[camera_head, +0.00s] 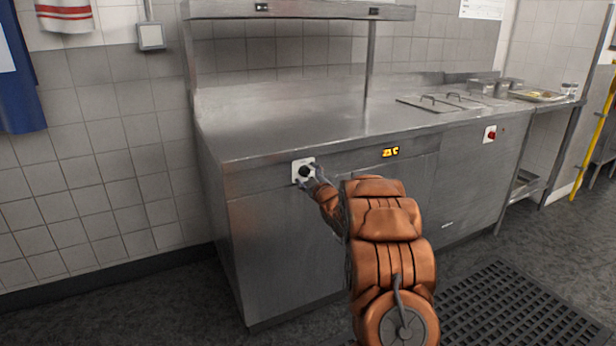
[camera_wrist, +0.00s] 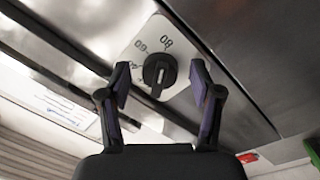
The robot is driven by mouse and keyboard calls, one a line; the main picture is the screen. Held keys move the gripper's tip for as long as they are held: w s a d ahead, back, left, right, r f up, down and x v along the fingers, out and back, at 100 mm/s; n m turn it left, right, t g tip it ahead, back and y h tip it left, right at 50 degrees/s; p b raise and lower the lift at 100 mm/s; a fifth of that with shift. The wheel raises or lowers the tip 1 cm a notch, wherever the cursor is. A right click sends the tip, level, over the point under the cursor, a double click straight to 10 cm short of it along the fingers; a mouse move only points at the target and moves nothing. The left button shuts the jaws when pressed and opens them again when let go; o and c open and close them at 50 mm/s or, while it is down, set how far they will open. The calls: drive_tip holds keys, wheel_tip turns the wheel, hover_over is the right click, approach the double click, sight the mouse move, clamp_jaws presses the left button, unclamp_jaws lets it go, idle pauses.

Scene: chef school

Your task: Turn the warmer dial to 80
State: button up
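The warmer dial (camera_head: 304,172) is a black knob on a white plate on the front of the steel warmer counter (camera_head: 290,255). In the wrist view the black knob (camera_wrist: 159,71) sits on its white plate with 40, 60 and 80 printed around its upper left and top. The knob's raised grip runs roughly up and down in that picture; which number it points to is not clear. My gripper (camera_head: 309,182) is at the dial. In the wrist view my gripper (camera_wrist: 160,80) is open, one finger on each side of the knob, with gaps between.
An orange lit display (camera_head: 390,152) sits right of the dial; its digits are hard to read. A red knob (camera_head: 491,134) is farther right. An overhead shelf (camera_head: 300,10) stands above the counter. A black floor grate (camera_head: 515,310) lies at lower right.

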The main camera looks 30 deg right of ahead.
drive_tip(key=s+a, duration=0.1)
drive_tip(key=s, duration=1)
drive_tip(key=shift+s+a+f, duration=0.25)
drive_tip(key=shift+s+a, duration=0.15)
drive_tip(key=shift+a, duration=0.1)
idle(0.5)
drive_tip(key=s+a+f+m+g, duration=0.3)
drive_tip(key=s+a+g, duration=0.3)
drive_tip(key=s+a, duration=0.2)
drive_tip(key=s+a+f+m+g, duration=0.2)
drive_tip(key=s+a+f+g, duration=0.1)
drive_tip(key=s+a+g, duration=0.5)
drive_tip(key=s+a+m+g+y, duration=0.15)
drive_tip(key=s+a, duration=0.35)
drive_tip(key=s, duration=0.5)
drive_tip(key=s+a+g, duration=0.3)
drive_tip(key=s+a, duration=0.2)
drive_tip(key=s, duration=0.5)
drive_tip(key=s+a+m+g+y, duration=0.15)
drive_tip(key=s+a, duration=0.35)
drive_tip(key=s, duration=0.5)
wheel_tip(320, 180, up, 25)
drive_tip(key=s+n+p, duration=0.1)
drive_tip(key=s+p, duration=0.1)
drive_tip(key=p, duration=2.1)
drive_tip(key=shift+s+a, duration=0.2)
drive_tip(key=shift+s, duration=0.05)
